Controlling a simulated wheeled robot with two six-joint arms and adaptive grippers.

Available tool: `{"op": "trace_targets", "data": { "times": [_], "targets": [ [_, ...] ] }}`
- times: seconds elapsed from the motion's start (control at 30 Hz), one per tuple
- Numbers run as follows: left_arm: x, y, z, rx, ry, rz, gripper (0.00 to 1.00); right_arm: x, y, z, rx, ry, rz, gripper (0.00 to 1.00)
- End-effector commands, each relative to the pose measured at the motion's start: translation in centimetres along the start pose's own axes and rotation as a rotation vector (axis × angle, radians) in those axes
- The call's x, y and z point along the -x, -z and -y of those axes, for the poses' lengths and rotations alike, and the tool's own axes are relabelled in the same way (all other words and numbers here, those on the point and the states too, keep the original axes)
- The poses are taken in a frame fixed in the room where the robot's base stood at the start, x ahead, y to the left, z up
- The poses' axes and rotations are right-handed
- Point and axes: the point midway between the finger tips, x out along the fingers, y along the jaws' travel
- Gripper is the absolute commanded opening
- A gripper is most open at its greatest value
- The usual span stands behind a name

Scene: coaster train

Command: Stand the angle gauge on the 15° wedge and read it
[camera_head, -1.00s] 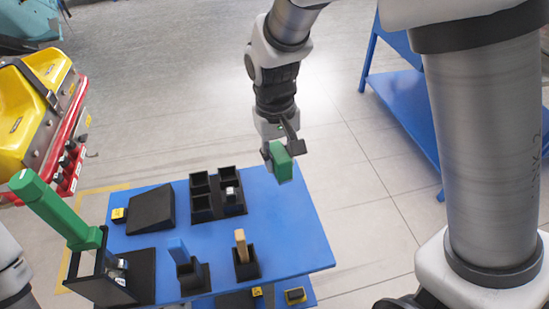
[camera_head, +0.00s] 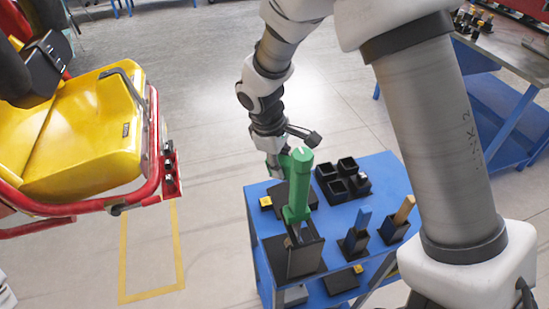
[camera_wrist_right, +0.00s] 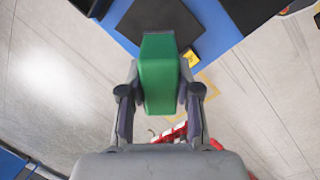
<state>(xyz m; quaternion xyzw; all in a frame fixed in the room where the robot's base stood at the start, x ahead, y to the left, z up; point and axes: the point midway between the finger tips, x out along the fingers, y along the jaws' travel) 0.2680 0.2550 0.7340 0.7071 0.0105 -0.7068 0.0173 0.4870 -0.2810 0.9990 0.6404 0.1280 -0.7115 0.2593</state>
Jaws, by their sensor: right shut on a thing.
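My right gripper (camera_head: 283,158) is shut on a green block, which looks like the angle gauge (camera_wrist_right: 159,80). In the right wrist view the fingers (camera_wrist_right: 160,100) grip it from both sides. In the head view the wedge (camera_head: 279,199) is partly covered by the tool. The gauge is held near the wedge; I cannot tell the gap. No reading is visible. My left gripper is not in view.
Black bins (camera_head: 337,180), a blue-handled piece (camera_head: 361,225) and a wooden-handled piece (camera_head: 402,212) stand to the right. A yellow seat (camera_head: 75,130) with red bars is at left.

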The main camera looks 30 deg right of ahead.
Motion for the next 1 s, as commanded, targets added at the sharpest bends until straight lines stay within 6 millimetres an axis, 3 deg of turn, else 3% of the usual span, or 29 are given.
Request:
{"op": "trace_targets", "data": {
  "times": [0.1,0.27,0.7,1.0],
  "targets": [
    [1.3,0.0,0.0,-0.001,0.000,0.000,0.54,-0.3,-0.5,0.3,-0.002,-0.017,0.022,0.00],
    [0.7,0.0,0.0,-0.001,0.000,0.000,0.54,-1.2,-0.6,0.5,-0.007,-0.036,0.037,0.00],
    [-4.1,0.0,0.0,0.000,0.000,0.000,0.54,-5.3,-0.6,0.5,-0.008,-0.034,0.036,0.00],
    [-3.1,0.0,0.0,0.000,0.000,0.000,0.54,-4.7,-0.9,0.3,-0.007,-0.034,0.037,0.00]
  ]
}}
